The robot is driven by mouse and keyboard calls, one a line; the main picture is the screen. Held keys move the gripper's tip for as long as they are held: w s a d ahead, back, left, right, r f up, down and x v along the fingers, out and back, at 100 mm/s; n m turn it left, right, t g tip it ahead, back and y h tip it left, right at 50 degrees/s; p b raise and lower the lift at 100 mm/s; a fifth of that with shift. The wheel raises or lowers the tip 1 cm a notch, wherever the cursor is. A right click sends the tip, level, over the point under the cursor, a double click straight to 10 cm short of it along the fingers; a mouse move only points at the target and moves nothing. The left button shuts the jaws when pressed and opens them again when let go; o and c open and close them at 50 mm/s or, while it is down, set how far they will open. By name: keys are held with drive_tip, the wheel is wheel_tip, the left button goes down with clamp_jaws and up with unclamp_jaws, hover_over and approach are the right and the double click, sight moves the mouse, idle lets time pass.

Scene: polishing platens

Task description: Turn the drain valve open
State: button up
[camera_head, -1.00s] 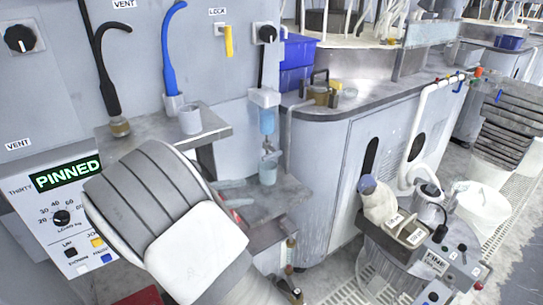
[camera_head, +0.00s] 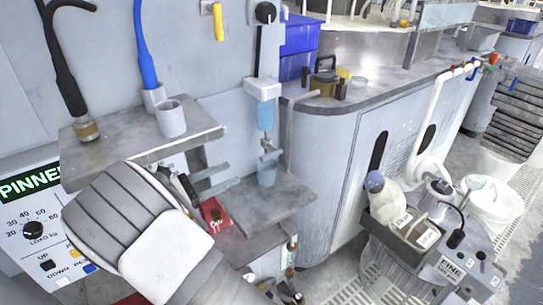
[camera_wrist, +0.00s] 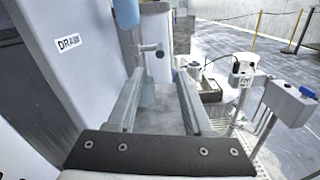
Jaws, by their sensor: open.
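The drain valve (camera_head: 268,153) is a small grey fitting with a lever, below a blue filter bowl (camera_head: 266,117) on the machine wall. A translucent blue cup (camera_head: 267,174) stands beneath it. In the wrist view the valve (camera_wrist: 146,48) is ahead of my fingers, below the blue bowl (camera_wrist: 126,13) and right of a label reading "DRAIN" (camera_wrist: 68,43), partly cut by glare. My gripper (camera_wrist: 161,74) is open, with nothing visibly held between its fingers. In the head view my gripper (camera_head: 234,175) is just left of the valve and cup, apart from the valve.
A grey shelf (camera_head: 140,143) with a small grey cup (camera_head: 171,119) juts out above my wrist. A lower ledge (camera_head: 262,212) lies under the blue cup. A red object (camera_head: 213,213) sits below my fingers. A cart with a bottle (camera_head: 385,197) stands to the right.

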sight(272, 153)
drive_tip(key=b+x, duration=0.3)
drive_tip(key=x, duration=1.1)
drive_tip(key=shift+w+d, duration=0.1)
drive_tip(key=shift+d, duration=0.05)
clamp_jaws()
